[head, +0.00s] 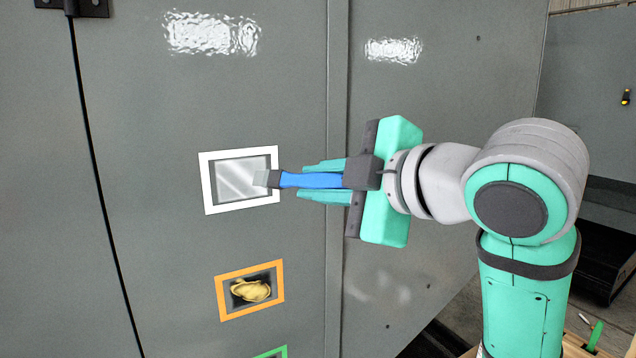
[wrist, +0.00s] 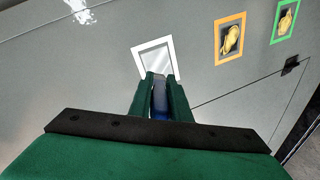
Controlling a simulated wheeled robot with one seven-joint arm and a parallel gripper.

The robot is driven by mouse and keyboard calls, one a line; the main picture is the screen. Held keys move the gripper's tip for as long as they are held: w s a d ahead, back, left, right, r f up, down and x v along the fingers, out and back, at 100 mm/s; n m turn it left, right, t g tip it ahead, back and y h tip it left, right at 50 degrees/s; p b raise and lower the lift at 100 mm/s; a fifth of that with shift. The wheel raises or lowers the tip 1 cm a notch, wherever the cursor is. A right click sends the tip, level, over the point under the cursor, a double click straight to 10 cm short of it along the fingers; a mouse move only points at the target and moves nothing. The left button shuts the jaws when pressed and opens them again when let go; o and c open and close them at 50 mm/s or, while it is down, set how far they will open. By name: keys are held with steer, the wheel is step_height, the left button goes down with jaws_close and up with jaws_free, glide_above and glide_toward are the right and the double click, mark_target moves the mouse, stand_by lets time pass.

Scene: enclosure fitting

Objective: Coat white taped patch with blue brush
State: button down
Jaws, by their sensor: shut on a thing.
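The white taped patch (head: 203,184) is a white frame around a shiny light-grey area on the grey cabinet door, in the middle left of the head view. It also shows in the wrist view (wrist: 139,63), just beyond the fingertips. My gripper (head: 312,182) is shut on the blue brush (head: 311,180), which points left. I cannot tell whether the bristles touch the surface.
Below the patch is an orange taped frame (head: 220,299) with a yellowish blob inside. A vertical door seam (head: 337,100) runs behind my gripper. The door left of the patch is clear.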

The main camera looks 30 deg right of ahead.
steer(key=shift+w+a, duration=0.1)
steer(key=shift+w, duration=3.35)
